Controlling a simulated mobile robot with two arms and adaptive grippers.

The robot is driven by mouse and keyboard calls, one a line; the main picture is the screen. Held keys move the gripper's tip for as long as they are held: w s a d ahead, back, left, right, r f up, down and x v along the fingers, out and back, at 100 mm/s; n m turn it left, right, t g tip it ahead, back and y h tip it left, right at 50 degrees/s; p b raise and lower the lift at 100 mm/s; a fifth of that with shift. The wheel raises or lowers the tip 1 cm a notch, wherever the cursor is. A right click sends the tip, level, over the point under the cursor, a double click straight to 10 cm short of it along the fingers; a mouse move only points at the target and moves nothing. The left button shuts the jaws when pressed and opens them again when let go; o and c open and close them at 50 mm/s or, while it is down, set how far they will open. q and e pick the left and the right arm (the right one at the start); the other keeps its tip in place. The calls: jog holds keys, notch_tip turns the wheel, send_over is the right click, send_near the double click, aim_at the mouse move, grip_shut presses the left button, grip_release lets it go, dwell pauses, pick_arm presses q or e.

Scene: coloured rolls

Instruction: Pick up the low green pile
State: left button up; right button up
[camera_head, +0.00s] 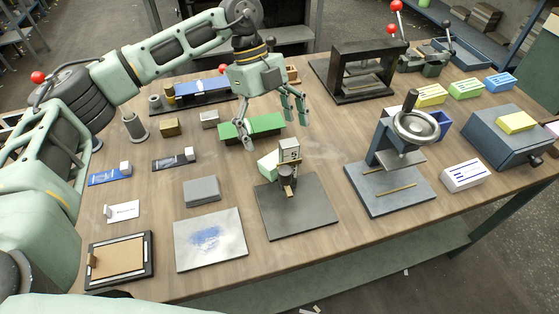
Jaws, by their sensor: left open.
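A low, flat green pile (252,127) lies on the wooden table, left of the table's middle. My left gripper (274,135) comes down over it with its fingers spread open and nothing between them. One fingertip shows in front of the green pile and the other beyond its right end; whether either touches it I cannot tell. A paler green block (267,163) stands beside the small press, and a green labelled box (466,89) stands at the back right. My right gripper is not in view.
A small press on a dark plate (298,205) stands in front of the gripper. A handwheel press (402,150) and a black frame (365,70) stand to the right. A blue rack (203,88) stands behind the pile. A grey block (202,191) lies at front left.

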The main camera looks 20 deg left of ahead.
aim_at(277, 156)
pick_arm(q)
jog(key=x, duration=0.2)
jog(key=p+x, duration=0.1)
jog(key=x, duration=0.1)
jog(key=a+x, duration=0.1)
jog(key=x, duration=0.2)
jog(key=shift+w+f, duration=0.15)
jog(key=shift+f, duration=0.2)
jog(key=shift+r, duration=0.1)
jog(key=c, duration=1.4)
